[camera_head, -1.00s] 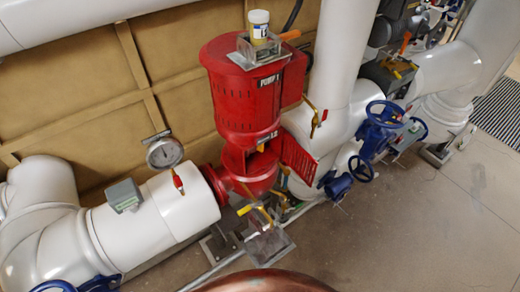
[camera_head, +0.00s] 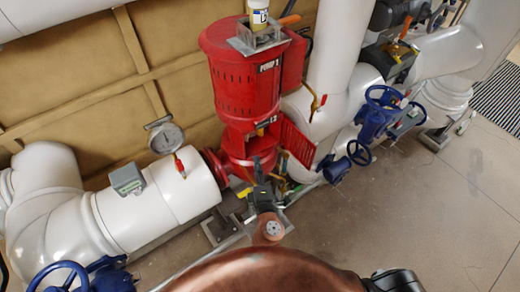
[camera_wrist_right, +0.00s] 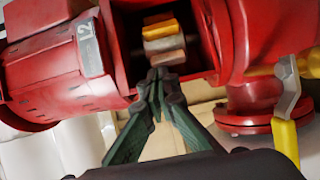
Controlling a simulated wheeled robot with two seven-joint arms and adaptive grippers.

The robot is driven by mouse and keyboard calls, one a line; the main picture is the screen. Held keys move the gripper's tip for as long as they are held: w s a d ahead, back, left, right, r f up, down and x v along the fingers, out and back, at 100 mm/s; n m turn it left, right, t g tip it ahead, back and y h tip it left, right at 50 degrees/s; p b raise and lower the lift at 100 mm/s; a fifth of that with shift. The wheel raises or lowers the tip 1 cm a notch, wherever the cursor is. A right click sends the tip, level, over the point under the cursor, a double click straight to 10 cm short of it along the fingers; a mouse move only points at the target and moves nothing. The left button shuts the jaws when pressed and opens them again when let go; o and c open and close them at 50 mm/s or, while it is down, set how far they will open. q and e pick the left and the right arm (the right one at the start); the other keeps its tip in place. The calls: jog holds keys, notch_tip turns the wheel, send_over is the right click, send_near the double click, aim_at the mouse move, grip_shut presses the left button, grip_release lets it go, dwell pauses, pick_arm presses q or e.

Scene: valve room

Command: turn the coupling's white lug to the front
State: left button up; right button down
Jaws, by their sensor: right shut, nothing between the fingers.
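The red pump (camera_head: 245,85) stands mid-picture in the head view, with an opening low in its housing. In the right wrist view the coupling (camera_wrist_right: 163,45) shows inside that opening as a stack of yellow, pale grey and orange-brown parts. I cannot tell for sure which part is the white lug. My right gripper (camera_head: 257,163) is in front of the opening. In the wrist view its green-black fingers (camera_wrist_right: 159,76) are together and empty, with the tips just below the coupling in the picture. I cannot tell whether they touch it. My left gripper is not in view.
A red slotted guard panel (camera_head: 298,142) stands out to the right of the opening. White pipes (camera_head: 185,190) run to both sides, with a gauge (camera_head: 166,139) on the left one. Blue valve wheels (camera_head: 383,99) stand right. The floor (camera_head: 420,215) at right is clear.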

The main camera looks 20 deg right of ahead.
jog(key=w+d, duration=0.1)
jog(key=w, duration=0.2)
jog(key=w+d+p, duration=0.1)
jog(key=w, duration=0.3)
jog(key=w+d+p, duration=0.1)
jog(key=w, duration=0.3)
jog(key=shift+d, duration=0.2)
jog(key=shift+w+d, duration=0.35)
jog(key=shift+d, duration=0.15)
jog(key=shift+f, duration=0.1)
